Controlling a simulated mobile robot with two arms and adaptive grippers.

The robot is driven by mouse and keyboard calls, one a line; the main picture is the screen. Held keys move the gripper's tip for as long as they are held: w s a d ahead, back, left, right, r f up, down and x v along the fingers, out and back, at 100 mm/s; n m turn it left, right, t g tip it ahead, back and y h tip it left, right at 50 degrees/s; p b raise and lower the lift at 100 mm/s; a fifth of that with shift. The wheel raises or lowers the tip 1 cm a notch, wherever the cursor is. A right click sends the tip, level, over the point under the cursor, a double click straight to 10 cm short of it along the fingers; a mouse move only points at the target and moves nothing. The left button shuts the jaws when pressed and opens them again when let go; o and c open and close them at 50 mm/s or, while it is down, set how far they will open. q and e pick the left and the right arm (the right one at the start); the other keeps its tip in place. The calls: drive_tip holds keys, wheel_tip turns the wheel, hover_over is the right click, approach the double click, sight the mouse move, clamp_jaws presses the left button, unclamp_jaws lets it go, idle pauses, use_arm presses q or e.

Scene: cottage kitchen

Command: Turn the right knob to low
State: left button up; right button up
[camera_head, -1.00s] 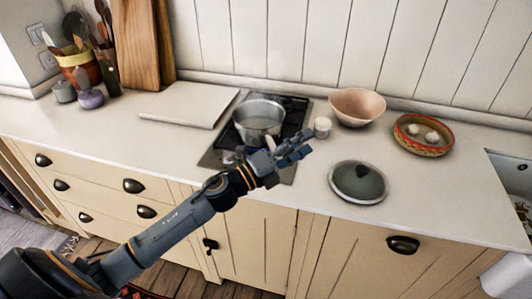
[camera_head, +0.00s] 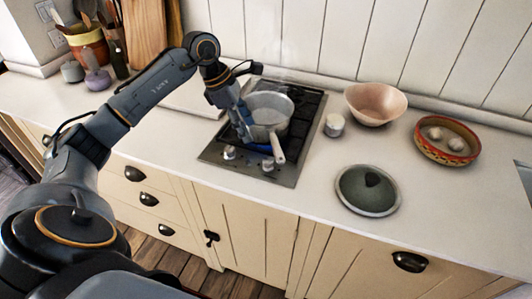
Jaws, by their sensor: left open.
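The black and steel cooktop (camera_head: 285,180) is set in the white counter, with two knobs at its front edge. The right knob (camera_head: 268,164) is beside the tip of the pot's handle. The left knob (camera_head: 229,153) is below my gripper. A metal pot (camera_head: 271,105) stands on the cooktop, its handle (camera_head: 278,148) pointing to the front, with faint steam above and a blue glow beneath. My left gripper (camera_head: 243,128) is open and points down at the pot's left side, behind the knobs. I cannot tell whether it touches the pot. My right gripper is not in view.
A pot lid (camera_head: 367,190) lies to the right of the cooktop. A small white jar (camera_head: 334,126), a pink bowl (camera_head: 376,103) and a patterned bowl (camera_head: 447,141) stand behind it. A white board (camera_head: 192,101) lies at left, behind my arm. The counter's front right is clear.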

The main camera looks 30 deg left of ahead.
sight(267, 160)
use_arm(q)
drive_tip(key=p+x, duration=0.3)
drive_tip(key=x, duration=0.8)
drive_tip(key=shift+w+d+f, duration=0.1)
drive_tip(key=shift+d+f, duration=0.1)
drive_tip(key=shift+f, duration=0.25)
clamp_jaws()
